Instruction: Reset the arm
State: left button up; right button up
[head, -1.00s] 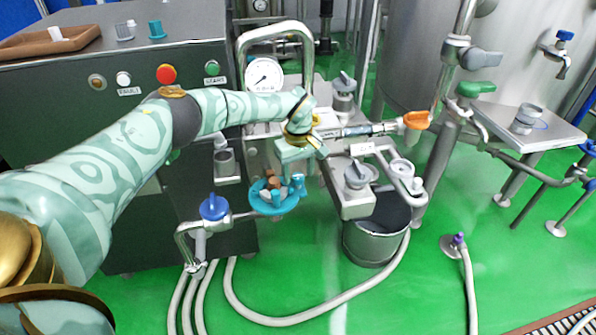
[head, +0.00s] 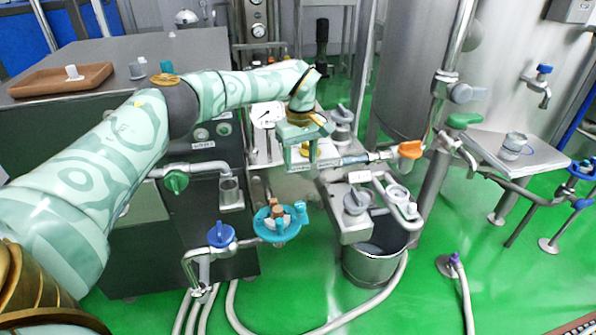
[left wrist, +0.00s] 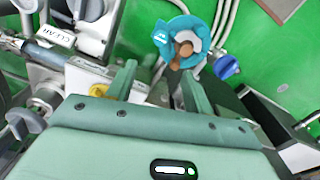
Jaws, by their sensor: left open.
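My left arm comes in from the left in the head view. Its green gripper (head: 300,160) hangs above the pump area with its fingers pointing down. The left wrist view shows the two fingers apart (left wrist: 158,72), with nothing held between them. A teal round holder (head: 283,236) with brown and white pieces is below and left of the gripper; it also shows beyond the fingertips in the left wrist view (left wrist: 162,38). The gripper is clear of it. My right gripper is not in view.
A steel cabinet (head: 120,240) with a brown tray (head: 40,82) stands at left. Valves with blue (head: 221,235), green (head: 176,182) and orange (head: 410,149) handles surround the work area. A steel bucket (head: 368,268) stands below. Green floor (head: 510,290) is open at lower right.

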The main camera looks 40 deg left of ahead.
pick_arm(q)
jog(key=shift+r, duration=0.65)
